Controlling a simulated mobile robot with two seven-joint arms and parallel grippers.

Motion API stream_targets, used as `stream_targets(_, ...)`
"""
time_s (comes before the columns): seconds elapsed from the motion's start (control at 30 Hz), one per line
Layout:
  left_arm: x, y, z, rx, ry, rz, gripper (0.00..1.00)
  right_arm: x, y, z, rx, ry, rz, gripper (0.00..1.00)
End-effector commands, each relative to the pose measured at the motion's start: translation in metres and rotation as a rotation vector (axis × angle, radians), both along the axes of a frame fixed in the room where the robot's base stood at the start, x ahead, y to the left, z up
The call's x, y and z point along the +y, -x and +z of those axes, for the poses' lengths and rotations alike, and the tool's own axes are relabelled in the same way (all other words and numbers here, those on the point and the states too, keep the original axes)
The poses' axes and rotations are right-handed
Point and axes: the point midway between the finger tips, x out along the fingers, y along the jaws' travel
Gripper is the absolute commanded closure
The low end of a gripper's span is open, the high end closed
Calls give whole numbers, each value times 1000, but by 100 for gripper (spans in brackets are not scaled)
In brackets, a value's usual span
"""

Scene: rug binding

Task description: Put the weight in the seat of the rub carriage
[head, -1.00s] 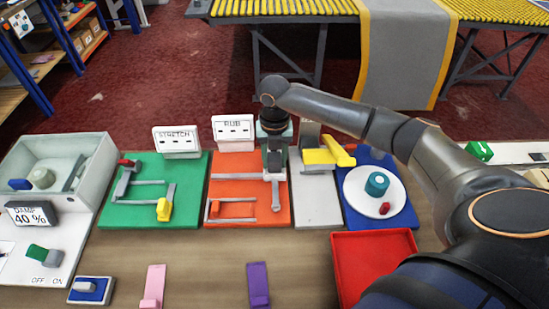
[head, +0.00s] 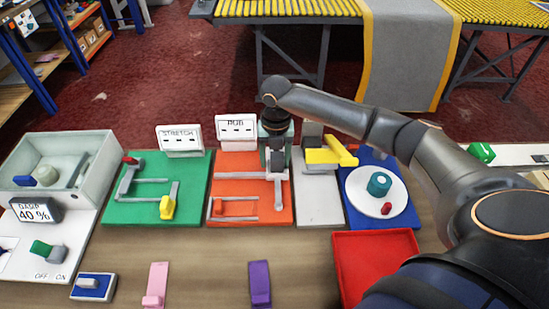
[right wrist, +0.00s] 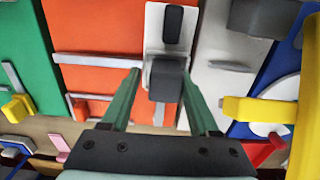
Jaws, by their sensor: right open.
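The orange RUB board (head: 225,170) lies in the middle of the bench. Its pale carriage (head: 277,191) is at the board's right side and also shows in the right wrist view (right wrist: 154,22). A dark grey block (right wrist: 166,82), which looks like the weight, sits at the near end of the carriage. My right gripper (right wrist: 161,74) is open, its green fingers on either side of this block, with no clear grip on it. In the head view the right gripper (head: 276,160) points down over the carriage and partly hides it. My left gripper is not in view.
A green STRETCH board (head: 145,207) is to the left. A grey board (head: 318,205) with a yellow lever (head: 325,156) stands close on the right, beside a blue board with a white disc (head: 360,200). A red tray (head: 345,250) is at front right.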

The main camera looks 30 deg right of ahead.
Motion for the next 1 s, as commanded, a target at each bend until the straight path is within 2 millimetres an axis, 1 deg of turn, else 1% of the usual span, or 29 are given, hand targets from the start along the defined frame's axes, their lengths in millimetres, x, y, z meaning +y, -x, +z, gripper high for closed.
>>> stream_targets(0.03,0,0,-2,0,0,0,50,-6,8,-14,29,17,-5,25)
stream_targets(0.17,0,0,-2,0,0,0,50,-6,8,-8,30,18,-5,25)
stream_targets(0.27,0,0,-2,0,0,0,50,-6,8,5,29,17,-5,25)
stream_targets(0.37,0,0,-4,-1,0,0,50,-5,6,28,23,15,-4,25)
stream_targets(0.5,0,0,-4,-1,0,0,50,-4,5,63,18,11,-3,25)
stream_targets(0.6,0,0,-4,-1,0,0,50,-3,5,85,17,11,-2,25)
stream_targets(0.7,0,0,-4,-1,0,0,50,-2,5,103,17,9,-3,25)
stream_targets(0.8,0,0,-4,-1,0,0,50,-2,5,115,17,9,-3,25)
stream_targets(1.0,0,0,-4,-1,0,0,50,-2,6,125,19,8,-2,25)
